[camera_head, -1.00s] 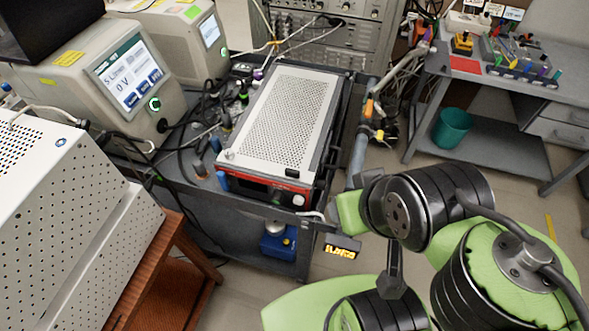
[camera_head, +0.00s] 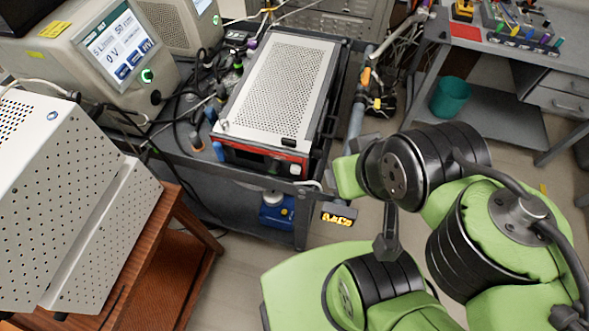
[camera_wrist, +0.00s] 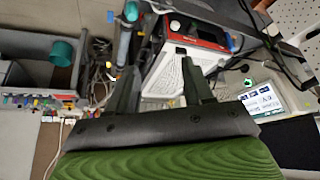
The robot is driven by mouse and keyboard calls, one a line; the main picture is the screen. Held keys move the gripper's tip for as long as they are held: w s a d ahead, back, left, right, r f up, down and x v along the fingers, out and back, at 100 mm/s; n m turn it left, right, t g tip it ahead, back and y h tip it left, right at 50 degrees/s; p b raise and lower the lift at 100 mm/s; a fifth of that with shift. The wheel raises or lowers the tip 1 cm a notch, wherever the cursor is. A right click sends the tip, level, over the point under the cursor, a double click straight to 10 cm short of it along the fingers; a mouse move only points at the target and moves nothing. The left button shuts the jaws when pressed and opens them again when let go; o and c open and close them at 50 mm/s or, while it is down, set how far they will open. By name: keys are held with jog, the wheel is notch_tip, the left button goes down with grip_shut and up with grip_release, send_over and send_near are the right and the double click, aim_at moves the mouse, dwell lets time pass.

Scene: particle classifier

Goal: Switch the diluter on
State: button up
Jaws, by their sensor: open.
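No label that I can read names the diluter, so I cannot tell which device it is. A red-fronted instrument with a perforated silver top (camera_head: 285,80) sits on a dark cart; its front has a dark display strip. In the wrist view its red front (camera_wrist: 195,35) lies beyond my fingers. A beige instrument (camera_head: 75,55) with a lit screen reading 0 V and a green-ringed knob stands to its left. My gripper (camera_wrist: 158,66) is open and empty, with its two fingers apart. I cannot make out the fingers in the head view.
A white perforated box (camera_head: 60,195) stands on a wooden table at the left. A blue bottle (camera_head: 277,212) is on the cart's lower shelf. A teal bin (camera_head: 450,97) sits under a grey bench at the right. Cables run between the instruments.

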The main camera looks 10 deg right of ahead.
grip_shut()
dwell(1.5)
